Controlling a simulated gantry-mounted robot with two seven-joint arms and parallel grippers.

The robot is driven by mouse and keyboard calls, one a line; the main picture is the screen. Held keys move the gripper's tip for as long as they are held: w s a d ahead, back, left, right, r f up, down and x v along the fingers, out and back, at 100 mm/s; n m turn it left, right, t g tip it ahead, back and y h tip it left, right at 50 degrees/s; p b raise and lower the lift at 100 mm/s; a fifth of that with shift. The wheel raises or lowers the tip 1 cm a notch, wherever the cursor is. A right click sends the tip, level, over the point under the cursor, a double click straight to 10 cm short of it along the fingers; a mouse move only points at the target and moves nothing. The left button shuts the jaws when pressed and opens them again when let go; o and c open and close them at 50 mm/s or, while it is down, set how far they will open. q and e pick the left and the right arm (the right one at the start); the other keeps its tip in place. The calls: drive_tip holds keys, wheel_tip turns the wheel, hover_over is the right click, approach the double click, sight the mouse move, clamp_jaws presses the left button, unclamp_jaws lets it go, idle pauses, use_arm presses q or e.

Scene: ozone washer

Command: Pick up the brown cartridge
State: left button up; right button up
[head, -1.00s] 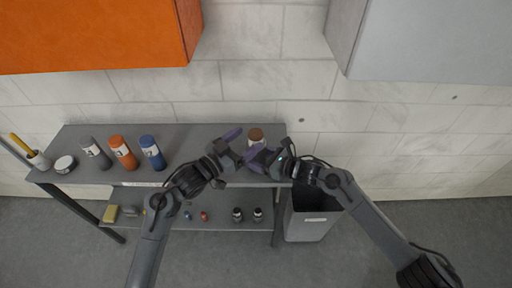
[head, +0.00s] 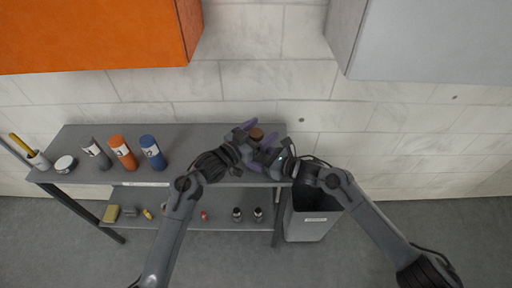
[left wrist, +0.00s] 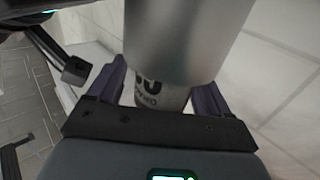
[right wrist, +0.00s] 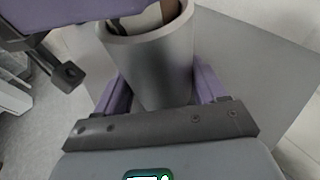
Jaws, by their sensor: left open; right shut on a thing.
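The brown cartridge (head: 256,133) shows its brown top at the right end of the shelf top; the grippers hide its lower part. My left gripper (head: 254,137) is open, with its purple fingers on either side of it. In the left wrist view a white printed label (left wrist: 150,92) sits between the fingers, with a smooth grey cylinder (left wrist: 185,40) beyond. My right gripper (head: 268,154) is close beside the left one. In the right wrist view it is shut on a grey hollow cylinder (right wrist: 158,70), with a brown piece (right wrist: 169,10) showing at its open end.
Grey, orange (head: 123,152) and blue (head: 153,153) cartridges and a round white-topped item (head: 65,164) stand on the left of the shelf top (head: 195,140). Small bottles (head: 258,215) are on the lower shelf. A grey bin (head: 310,220) stands right.

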use_arm(q)
clamp_jaws()
idle(0.3)
drive_tip(key=shift+r, duration=0.1)
wheel_tip(320, 180, up, 18)
use_arm(e)
drive_tip(key=shift+f, duration=0.1)
idle(0.5)
drive_tip(key=o, duration=0.9)
drive_tip(key=shift+c, duration=0.2)
